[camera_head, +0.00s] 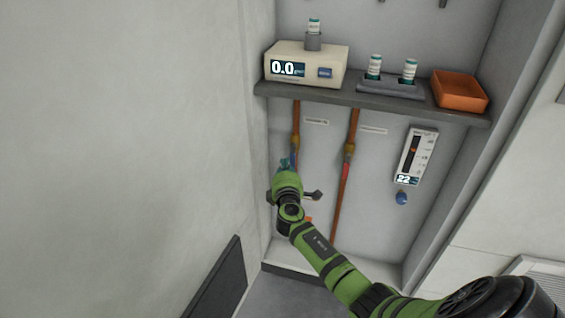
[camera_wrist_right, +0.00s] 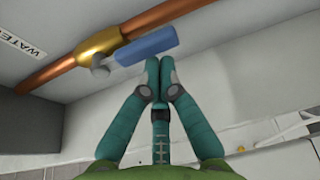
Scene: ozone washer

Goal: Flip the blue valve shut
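The blue valve shows in the right wrist view as a blue lever (camera_wrist_right: 147,46) on a brass body (camera_wrist_right: 98,43) in a copper pipe (camera_wrist_right: 55,72). The lever lies roughly along the pipe. In the head view the blue lever (camera_head: 292,158) is small and partly hidden by my right gripper (camera_head: 284,162) on the left pipe (camera_head: 296,122). In the wrist view my right gripper (camera_wrist_right: 158,72) has its fingertips together with nothing between them. The tips are close below the lever; I cannot tell whether they touch it. My left gripper is out of view.
A second copper pipe (camera_head: 351,132) with a red lever (camera_head: 345,172) stands to the right. A flow meter (camera_head: 415,157) with a blue knob (camera_head: 402,198) hangs beyond it. The shelf (camera_head: 375,101) above holds a display box (camera_head: 306,63) and an orange tray (camera_head: 460,91).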

